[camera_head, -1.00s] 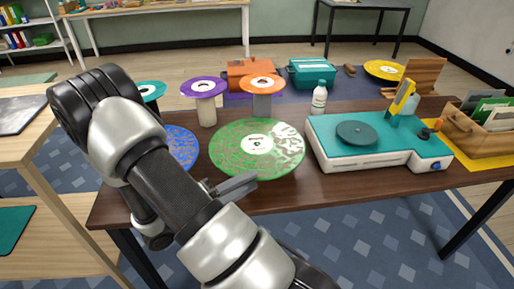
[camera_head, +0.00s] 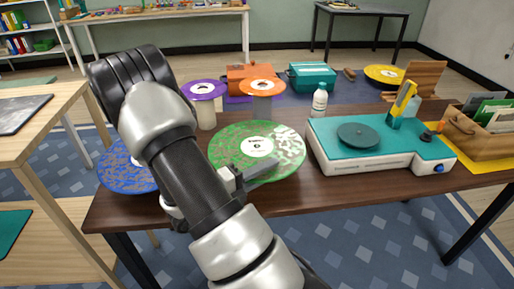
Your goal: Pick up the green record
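The green record (camera_head: 284,138) has a white label and mottled pale patches. It lies in the middle of the dark wooden table (camera_head: 330,192), near the front edge. My gripper (camera_head: 258,172) is at the record's front edge, and its fingers overlap the record's lower rim in the picture. I cannot tell whether it touches the record or whether the rim is between the fingers. The finger opening is not clear from this angle. My arm hides the table to the left of the record.
A blue record (camera_head: 122,172) lies at left, partly behind my arm. Purple (camera_head: 204,90) and orange (camera_head: 262,87) records sit raised on stands behind. A white bottle (camera_head: 319,100) and a teal turntable (camera_head: 375,150) stand at right, with a wooden crate (camera_head: 470,135) beyond.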

